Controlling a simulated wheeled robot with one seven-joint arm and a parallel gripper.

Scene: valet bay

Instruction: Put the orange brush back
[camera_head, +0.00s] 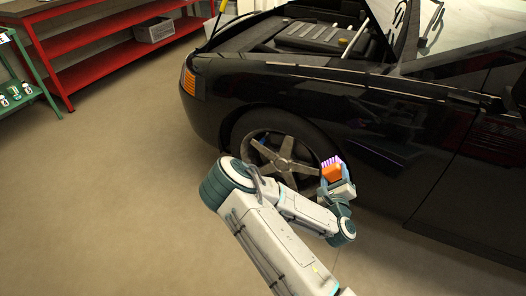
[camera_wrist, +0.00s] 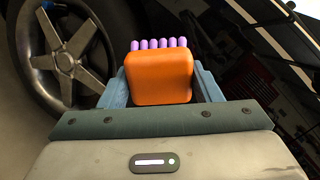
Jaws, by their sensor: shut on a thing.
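The orange brush (camera_head: 332,173) has an orange block body and a row of purple bristles. My gripper (camera_head: 333,180) is shut on it, close in front of the black car's wheel. In the wrist view the brush (camera_wrist: 160,78) sits between the two blue fingers of my gripper (camera_wrist: 160,88), with its bristles pointing away from the palm. I cannot tell whether the bristles touch the tyre or the car body. No holder for the brush can be made out.
The black car (camera_head: 400,130) has its hood up; its spoked wheel (camera_head: 284,156) is beside my arm. A red shelf (camera_head: 110,62) with a grey bin (camera_head: 154,30) stands at the back left. A green rack (camera_head: 38,75) holds small bottles at far left. The floor at left is clear.

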